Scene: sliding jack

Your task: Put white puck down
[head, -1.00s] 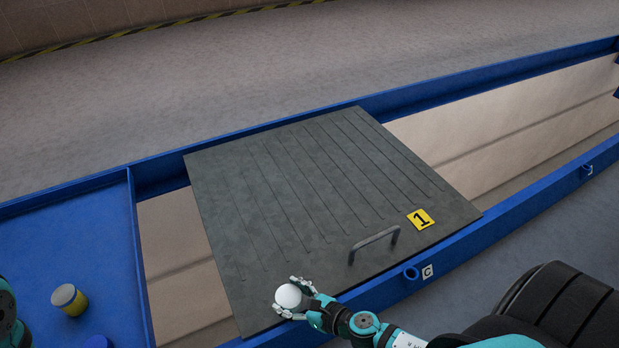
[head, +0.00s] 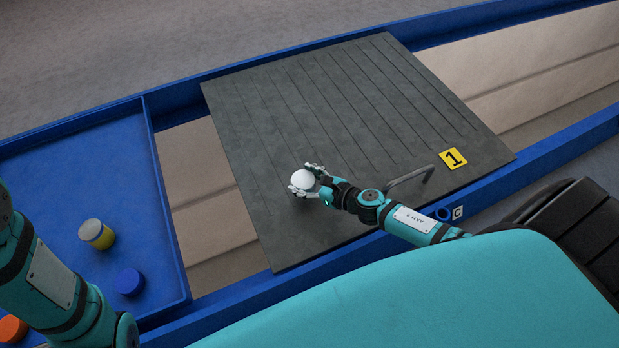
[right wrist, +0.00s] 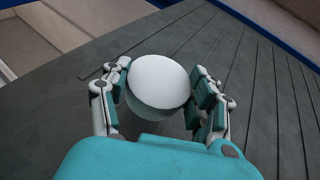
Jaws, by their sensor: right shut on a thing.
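The white puck (head: 303,180) is round and pale, held between the fingers of my right gripper (head: 308,181). It is over the grey grooved panel marked 1 (head: 300,110), near the panel's left part. In the right wrist view the puck (right wrist: 158,84) sits between the two fingers of the gripper (right wrist: 160,95), with the panel (right wrist: 250,110) behind it. I cannot tell whether the puck touches the panel. My left arm shows at the lower left of the head view, but its gripper is out of view.
The panel has a grey handle (head: 410,178) at its near right. A blue tray (head: 90,170) at the left holds a yellow-grey cylinder (head: 97,234), a blue puck (head: 128,282) and an orange puck (head: 12,329). Openings flank the panel, with beige surfaces below. Blue rails run along both sides.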

